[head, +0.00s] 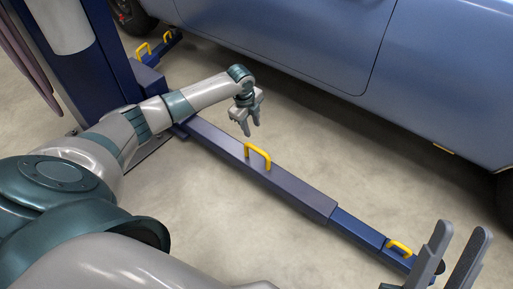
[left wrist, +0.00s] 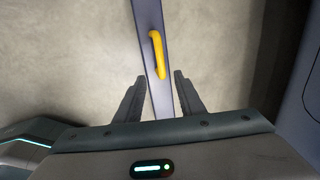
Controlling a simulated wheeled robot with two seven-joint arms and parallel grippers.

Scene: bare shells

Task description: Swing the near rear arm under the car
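A long blue lift arm (head: 290,183) lies low over the floor, reaching from the blue post to the lower right, outside the blue car (head: 300,40). It carries a yellow handle (head: 258,156) midway and a second yellow handle (head: 399,248) near its outer end. My left gripper (head: 248,122) is open and empty, above and just short of the middle handle. In the left wrist view the handle (left wrist: 157,54) lies ahead of the open fingers, apart from them. My right gripper (head: 455,262) is open at the lower right, near the arm's outer end; nothing shows between its fingers.
The blue lift post (head: 90,65) stands at the upper left. Another lift arm with yellow handles (head: 143,50) lies beyond it by the car's wheel (head: 130,15). Bare concrete floor (head: 370,150) lies between the near arm and the car.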

